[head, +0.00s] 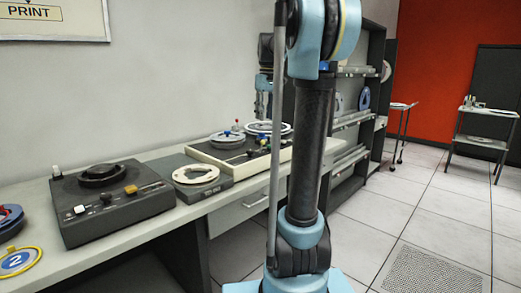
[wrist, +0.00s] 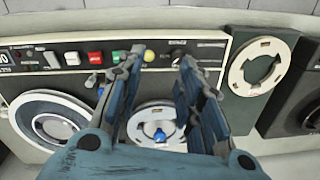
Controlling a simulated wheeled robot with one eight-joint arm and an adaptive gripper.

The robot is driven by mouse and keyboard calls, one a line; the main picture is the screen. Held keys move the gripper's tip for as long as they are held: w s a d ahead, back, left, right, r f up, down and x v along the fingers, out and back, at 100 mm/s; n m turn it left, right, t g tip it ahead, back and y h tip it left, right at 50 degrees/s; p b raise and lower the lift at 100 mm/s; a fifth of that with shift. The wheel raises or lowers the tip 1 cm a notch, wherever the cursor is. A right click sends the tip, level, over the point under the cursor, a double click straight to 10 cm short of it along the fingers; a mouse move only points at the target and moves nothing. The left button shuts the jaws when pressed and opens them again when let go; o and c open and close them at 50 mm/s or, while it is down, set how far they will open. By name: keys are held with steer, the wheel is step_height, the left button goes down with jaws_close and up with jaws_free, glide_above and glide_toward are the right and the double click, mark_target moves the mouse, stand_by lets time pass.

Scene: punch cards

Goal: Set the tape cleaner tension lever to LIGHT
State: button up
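A cream-edged machine with two reels (head: 216,152) stands on the bench in the head view; it also shows in the wrist view (wrist: 82,87). Its panel carries a red button (wrist: 95,57), a green button, a yellow knob (wrist: 149,55) and a small dark knob or lever (wrist: 177,58) under lettering too small to read. I cannot tell for sure which control is the tension lever, or its setting. My gripper (wrist: 163,68) is open and empty above this machine, fingers spread on either side of the yellow and dark controls.
A flat unit with a white ring (head: 196,175) stands beside the machine, then a dark grey box with knobs (head: 115,210). A numbered reel (head: 18,261) lies at the bench's near end. Shelves (head: 350,118) stand behind my arm.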

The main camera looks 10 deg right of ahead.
steer(key=w+r, duration=0.1)
steer(key=w, duration=0.3)
steer(key=f, duration=1.6)
steer(key=shift+s+a+f, duration=0.35)
steer(key=shift+a, duration=0.05)
jaws_close()
